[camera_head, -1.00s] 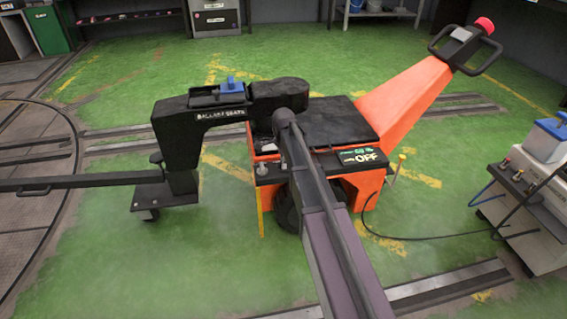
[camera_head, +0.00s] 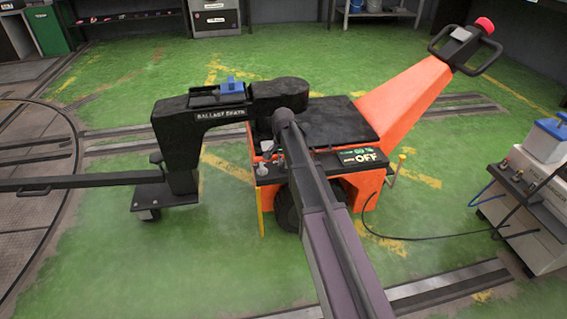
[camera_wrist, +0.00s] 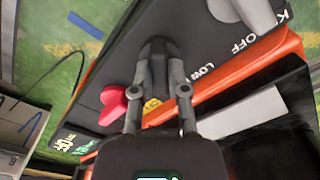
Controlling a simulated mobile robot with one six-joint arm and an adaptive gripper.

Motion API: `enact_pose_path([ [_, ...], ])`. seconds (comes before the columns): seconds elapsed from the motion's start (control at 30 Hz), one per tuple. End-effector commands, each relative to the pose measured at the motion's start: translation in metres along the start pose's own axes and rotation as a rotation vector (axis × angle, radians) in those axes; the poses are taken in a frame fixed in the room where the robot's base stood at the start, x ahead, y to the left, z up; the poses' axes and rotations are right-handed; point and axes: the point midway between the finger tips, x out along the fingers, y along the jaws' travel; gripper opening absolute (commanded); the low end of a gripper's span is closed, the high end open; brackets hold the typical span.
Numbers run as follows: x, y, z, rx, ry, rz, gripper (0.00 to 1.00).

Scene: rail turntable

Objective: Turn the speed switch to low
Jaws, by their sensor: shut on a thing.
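The orange and black machine (camera_head: 430,90) stands on the green floor, with a dark control panel on its near side. In the wrist view my gripper (camera_wrist: 158,55) is over this panel (camera_wrist: 120,75), its fingers closed together beside the white LOW lettering (camera_wrist: 205,75). It is shut on the speed switch, which the fingertips mostly hide; its exact pointing cannot be told. A red knob (camera_wrist: 113,105) lies left of the fingers, and a grey lever (camera_wrist: 240,8) stands near the OFF lettering. In the head view my arm hides most of the gripper.
A cart (camera_head: 540,190) with a cable stands at the right. Green floor is open at the front left.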

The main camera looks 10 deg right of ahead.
Motion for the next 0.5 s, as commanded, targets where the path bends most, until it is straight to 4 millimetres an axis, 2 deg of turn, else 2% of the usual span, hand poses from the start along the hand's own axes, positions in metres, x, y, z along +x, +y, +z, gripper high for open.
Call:
enact_pose_path([
  [0.5, 0.0003, 0.0008, 0.0007, -0.488, -0.001, 0.001, 0.0],
])
